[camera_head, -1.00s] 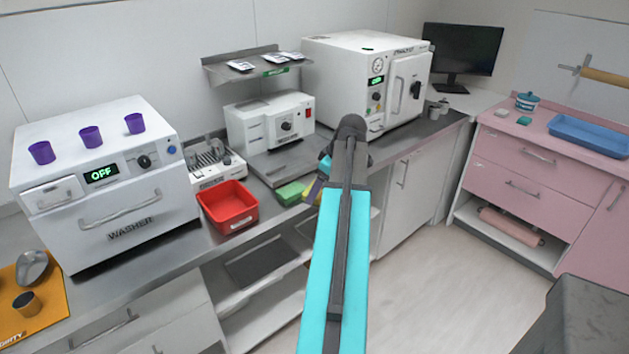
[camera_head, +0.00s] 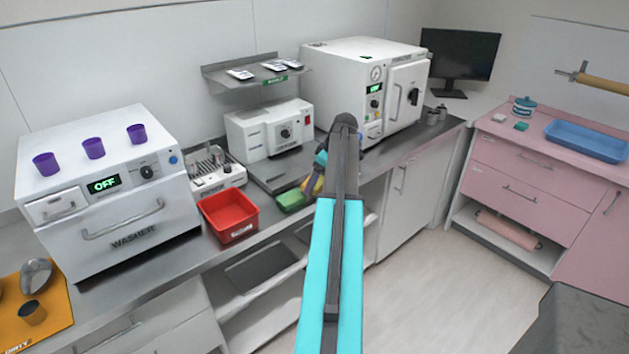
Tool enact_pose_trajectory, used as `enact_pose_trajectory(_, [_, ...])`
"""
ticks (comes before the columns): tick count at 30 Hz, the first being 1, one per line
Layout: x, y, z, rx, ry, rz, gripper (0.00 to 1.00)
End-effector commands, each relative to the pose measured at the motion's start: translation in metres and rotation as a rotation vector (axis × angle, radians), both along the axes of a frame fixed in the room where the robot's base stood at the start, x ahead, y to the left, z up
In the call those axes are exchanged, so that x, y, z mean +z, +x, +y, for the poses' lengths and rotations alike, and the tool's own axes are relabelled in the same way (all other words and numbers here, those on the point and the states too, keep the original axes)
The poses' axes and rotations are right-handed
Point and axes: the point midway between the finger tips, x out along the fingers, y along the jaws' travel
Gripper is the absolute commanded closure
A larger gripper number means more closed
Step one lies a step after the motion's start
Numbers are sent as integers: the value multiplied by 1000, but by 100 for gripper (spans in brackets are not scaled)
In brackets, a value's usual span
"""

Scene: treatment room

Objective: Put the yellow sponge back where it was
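The yellow sponge (camera_head: 318,186) shows as a small patch beside my arm, at the front edge of the steel counter, just right of the green sponge (camera_head: 291,200). My gripper (camera_head: 310,184) is right at the yellow sponge, with a dark finger against its left side. My arm link hides the rest of the gripper and much of the sponge. I cannot tell whether the fingers are closed on it, or whether the sponge touches the counter.
Behind are a sealing machine (camera_head: 262,130) and a steel shelf (camera_head: 258,75) with pouches. The washer (camera_head: 100,190) is at left, the white autoclave (camera_head: 345,65) behind my arm. A pink cabinet (camera_head: 525,185) stands at right.

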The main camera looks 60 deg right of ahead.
Motion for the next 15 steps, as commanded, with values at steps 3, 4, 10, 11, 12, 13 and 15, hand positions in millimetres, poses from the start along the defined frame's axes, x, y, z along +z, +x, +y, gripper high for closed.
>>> enact_pose_trajectory(3, [1, 9, -13, 0, 1, 0, 45])
enact_pose_trajectory(4, [1, 11, -16, 0, 1, 0, 45])
enact_pose_trajectory(10, [-2, 23, -33, 0, 1, 1, 45])
enact_pose_trajectory(11, [-2, 24, -35, 0, 1, 0, 45])
enact_pose_trajectory(12, [-3, 26, -38, 0, 0, 0, 45])
enact_pose_trajectory(13, [-3, 27, -40, 0, 0, 0, 45])
enact_pose_trajectory(15, [-4, 29, -43, 0, 0, 0, 45])
